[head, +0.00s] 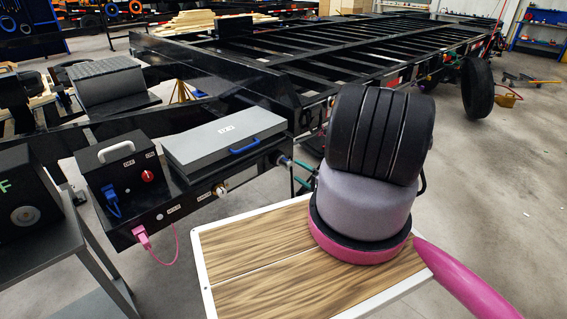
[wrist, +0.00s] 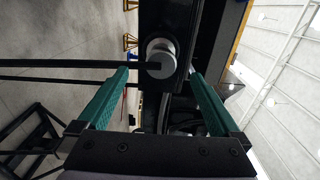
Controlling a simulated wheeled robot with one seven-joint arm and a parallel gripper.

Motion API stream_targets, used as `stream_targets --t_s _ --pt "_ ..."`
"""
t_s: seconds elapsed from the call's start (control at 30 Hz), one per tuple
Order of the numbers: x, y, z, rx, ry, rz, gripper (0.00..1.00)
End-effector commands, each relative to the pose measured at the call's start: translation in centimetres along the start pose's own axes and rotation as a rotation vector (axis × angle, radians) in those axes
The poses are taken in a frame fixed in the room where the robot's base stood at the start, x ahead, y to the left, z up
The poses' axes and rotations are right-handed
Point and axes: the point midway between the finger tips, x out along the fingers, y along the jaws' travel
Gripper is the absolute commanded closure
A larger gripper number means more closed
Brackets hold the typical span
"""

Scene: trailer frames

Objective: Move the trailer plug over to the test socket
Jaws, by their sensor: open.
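My gripper (head: 292,171) has green fingers and is open at the right end of the black front box, partly hidden behind my arm. In the wrist view its fingers (wrist: 160,76) stand apart with a silver round fitting (wrist: 161,56) ahead between the tips, not gripped. A pink plug (head: 142,238) with a pink cable and a blue plug (head: 112,206) are at the box's left. A round grey socket (head: 25,215) is on a dark unit at far left. Which is the trailer plug is unclear.
A grey case (head: 225,138) with a blue handle lies on the black box. A dark control box (head: 130,178) with a red knob stands left of it. The trailer frame (head: 330,65) fills the background. Concrete floor (head: 480,190) is open at right.

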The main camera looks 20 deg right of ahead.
Motion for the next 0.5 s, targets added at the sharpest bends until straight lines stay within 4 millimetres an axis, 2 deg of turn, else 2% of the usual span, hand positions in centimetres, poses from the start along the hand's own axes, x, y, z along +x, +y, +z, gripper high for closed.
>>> stream_targets --t_s 0.33,0.5 --pt "0.3 -0.1 0.0 -0.001 -0.003 0.0 0.0" --pt "1.9 -0.1 0.1 -0.003 -0.006 0.0 0.0"
